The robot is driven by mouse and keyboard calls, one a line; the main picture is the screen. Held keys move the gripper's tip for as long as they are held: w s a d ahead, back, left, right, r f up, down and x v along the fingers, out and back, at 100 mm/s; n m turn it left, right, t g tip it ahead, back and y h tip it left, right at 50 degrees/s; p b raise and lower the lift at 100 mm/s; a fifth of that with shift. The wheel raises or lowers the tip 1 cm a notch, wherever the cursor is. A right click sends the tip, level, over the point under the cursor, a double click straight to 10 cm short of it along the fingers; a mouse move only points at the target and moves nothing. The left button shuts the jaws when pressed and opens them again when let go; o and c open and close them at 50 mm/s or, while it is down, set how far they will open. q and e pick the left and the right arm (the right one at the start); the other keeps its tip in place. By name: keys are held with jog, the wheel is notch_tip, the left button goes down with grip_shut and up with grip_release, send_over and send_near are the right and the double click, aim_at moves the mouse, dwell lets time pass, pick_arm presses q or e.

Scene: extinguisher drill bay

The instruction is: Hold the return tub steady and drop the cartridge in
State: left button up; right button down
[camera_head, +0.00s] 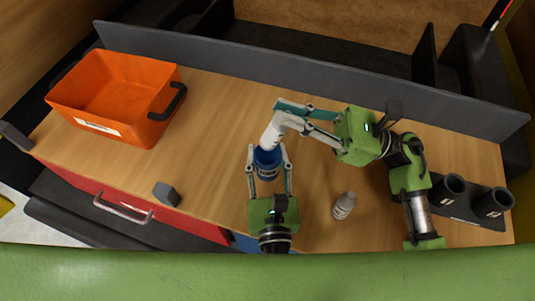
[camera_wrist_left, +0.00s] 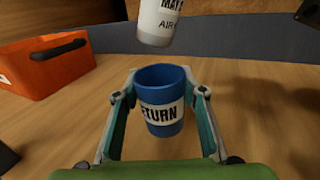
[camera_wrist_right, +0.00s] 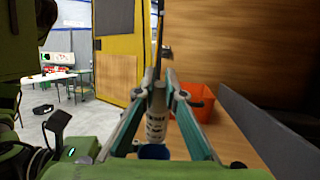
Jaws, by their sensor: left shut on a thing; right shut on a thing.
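The blue return tub (camera_head: 268,171) stands upright on the wooden bench. Its white label partly reads in the left wrist view (camera_wrist_left: 163,114). My left gripper (camera_head: 267,153) is shut on the tub, one finger on each side. The white cartridge (camera_head: 271,136) is in my right gripper (camera_head: 281,113), which is shut on it. The cartridge hangs slightly tilted above the tub's mouth, and a gap shows between them in the left wrist view (camera_wrist_left: 158,24). In the right wrist view the cartridge (camera_wrist_right: 157,122) hides part of the tub (camera_wrist_right: 154,152). The tub's visible inside looks empty.
An orange crate (camera_head: 153,122) stands at the back left. A dark grey block (camera_head: 166,194) lies near the front edge. A small white bottle (camera_head: 344,205) stands right of my left gripper. A black holder with two cups (camera_head: 492,202) is at the right. A grey panel (camera_head: 300,76) runs along the back.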

jog(key=shift+f, duration=2)
jog(key=c, duration=2)
grip_release()
jog(key=shift+c, duration=0.2)
jog(key=shift+f, duration=0.1)
